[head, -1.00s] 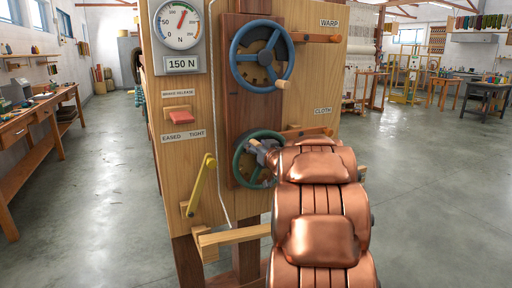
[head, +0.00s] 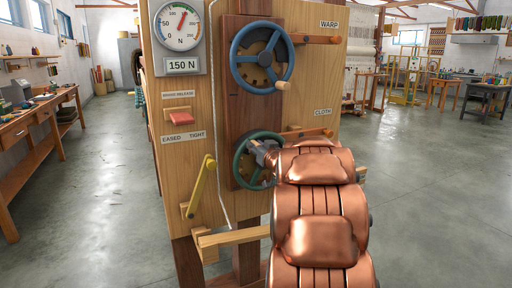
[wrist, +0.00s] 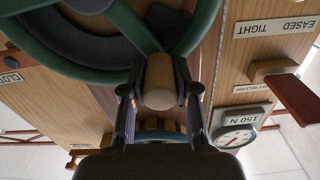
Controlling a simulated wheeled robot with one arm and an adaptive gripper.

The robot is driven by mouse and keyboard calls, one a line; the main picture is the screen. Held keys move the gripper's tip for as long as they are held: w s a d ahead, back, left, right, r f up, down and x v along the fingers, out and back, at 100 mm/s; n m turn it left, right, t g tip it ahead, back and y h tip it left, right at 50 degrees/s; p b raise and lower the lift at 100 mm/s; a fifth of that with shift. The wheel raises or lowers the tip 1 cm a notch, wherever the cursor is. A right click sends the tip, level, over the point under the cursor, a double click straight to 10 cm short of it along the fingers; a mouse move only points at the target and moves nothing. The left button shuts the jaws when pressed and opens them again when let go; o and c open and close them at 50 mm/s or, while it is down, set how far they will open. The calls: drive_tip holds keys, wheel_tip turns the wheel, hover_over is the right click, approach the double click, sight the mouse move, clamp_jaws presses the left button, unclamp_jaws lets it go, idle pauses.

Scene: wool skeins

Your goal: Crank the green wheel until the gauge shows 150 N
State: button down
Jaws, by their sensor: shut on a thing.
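The green wheel (head: 245,160) is on the lower part of the wooden panel, partly hidden behind my copper arm. My gripper (head: 266,152) is at the wheel's right side. In the wrist view my gripper (wrist: 160,95) has its two fingers closed on either side of the wheel's wooden crank knob (wrist: 160,82). The green wheel's rim (wrist: 60,62) and spokes show above it. The gauge (head: 180,25) at the upper left has a digital window (head: 183,65) reading 150 N, and its red needle points up and slightly right. The gauge also shows in the wrist view (wrist: 238,124).
A blue wheel (head: 236,55) labelled WARP is above the green one. A red brake-release tab (head: 181,119) and a yellow lever (head: 200,186) by the EASED and TIGHT label are to the left. A wooden bar (head: 235,236) juts out below. Open floor lies on both sides.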

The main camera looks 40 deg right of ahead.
drive_tip(key=shift+r+p, duration=0.15)
drive_tip(key=shift+p, duration=0.3)
drive_tip(key=shift+s+d+r+m+p, duration=0.1)
drive_tip(key=shift+d+r+m+p, duration=0.25)
drive_tip(key=shift+p, duration=0.55)
drive_tip(key=shift+s+d+f+m+p, duration=0.1)
drive_tip(key=shift+d+f+m+p, duration=0.2)
drive_tip(key=shift+p, duration=0.55)
drive_tip(key=shift+a, duration=0.15)
drive_tip(key=c, duration=0.9)
unclamp_jaws()
drive_tip(key=shift+o, duration=0.2)
drive_tip(key=v, duration=1.2)
